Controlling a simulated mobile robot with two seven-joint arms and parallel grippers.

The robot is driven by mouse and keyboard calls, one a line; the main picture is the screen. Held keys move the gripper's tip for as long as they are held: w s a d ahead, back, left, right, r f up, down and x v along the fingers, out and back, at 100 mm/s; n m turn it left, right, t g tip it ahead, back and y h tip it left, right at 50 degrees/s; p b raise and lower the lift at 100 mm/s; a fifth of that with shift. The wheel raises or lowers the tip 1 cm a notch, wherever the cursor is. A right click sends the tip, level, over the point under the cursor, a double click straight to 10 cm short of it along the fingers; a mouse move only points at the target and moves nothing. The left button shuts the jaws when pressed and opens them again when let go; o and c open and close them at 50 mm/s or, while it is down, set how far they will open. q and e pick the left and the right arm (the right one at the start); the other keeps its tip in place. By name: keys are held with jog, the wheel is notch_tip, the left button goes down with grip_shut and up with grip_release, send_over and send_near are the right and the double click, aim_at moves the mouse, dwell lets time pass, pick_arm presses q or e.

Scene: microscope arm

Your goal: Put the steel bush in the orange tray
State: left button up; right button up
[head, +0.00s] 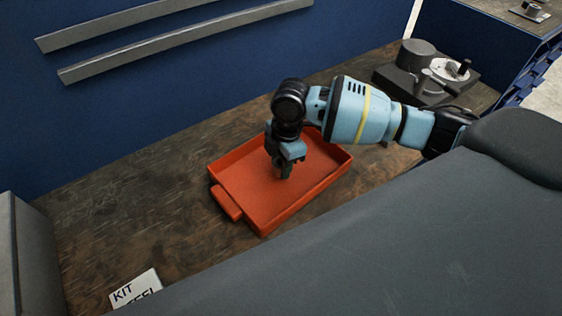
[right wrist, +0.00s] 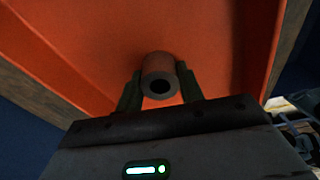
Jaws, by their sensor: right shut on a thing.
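The orange tray (head: 312,185) lies on the brown workbench, and its floor and wall fill much of the right wrist view (right wrist: 95,45). My right gripper (head: 284,172) points down over the inside of the tray. In the right wrist view its two dark fingers (right wrist: 160,95) are shut on the steel bush (right wrist: 158,66), a short grey cylinder with a dark hole. I cannot tell whether the bush touches the tray floor. In the head view the bush is hard to make out at the fingertips. My left gripper is not in view.
A dark grey device with a round dial (head: 450,70) stands at the back right of the workbench (head: 130,200). A white card reading "KIT" (head: 135,290) lies at the front left. A blue wall with grey rails (head: 180,40) stands behind.

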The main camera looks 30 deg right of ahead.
jog(key=o, duration=0.7)
jog(key=shift+f, duration=0.15)
jog(key=o, duration=0.5)
jog(key=shift+c, duration=0.2)
notch_tip(320, 180, up, 12)
jog(key=d, duration=0.1)
jog(key=shift+d+p, duration=0.2)
jog(key=shift+p, duration=0.1)
